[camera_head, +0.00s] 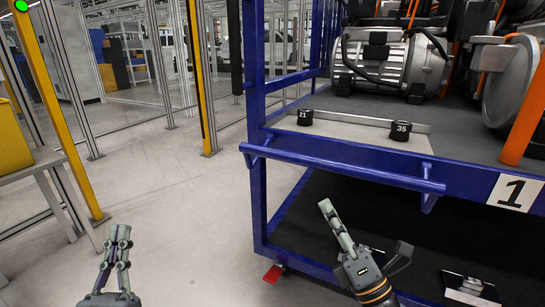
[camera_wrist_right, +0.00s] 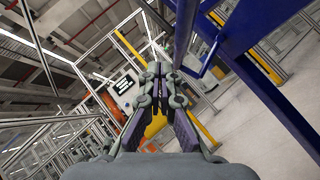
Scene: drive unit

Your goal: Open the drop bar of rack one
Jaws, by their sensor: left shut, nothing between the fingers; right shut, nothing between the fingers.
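Rack one is a blue steel frame with a white "1" label (camera_head: 516,192) on its front. Its blue drop bar (camera_head: 340,171) runs across the front edge of the upper deck, held by short brackets at its ends. My right gripper (camera_head: 327,207) is shut and empty, pointing up just below the bar in the head view, apart from it. In the right wrist view the shut fingers (camera_wrist_right: 160,72) point towards blue frame parts (camera_wrist_right: 262,88); which part is the bar I cannot tell. My left gripper (camera_head: 121,232) is shut and empty over the floor, left of the rack.
Black weights marked 21 (camera_head: 305,117) and 35 (camera_head: 400,131) stand on the deck behind the bar, with a grey motor (camera_head: 390,66) further back. A red foot piece (camera_head: 273,273) is at the rack's lower corner. A table (camera_head: 35,165) stands left; floor between is clear.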

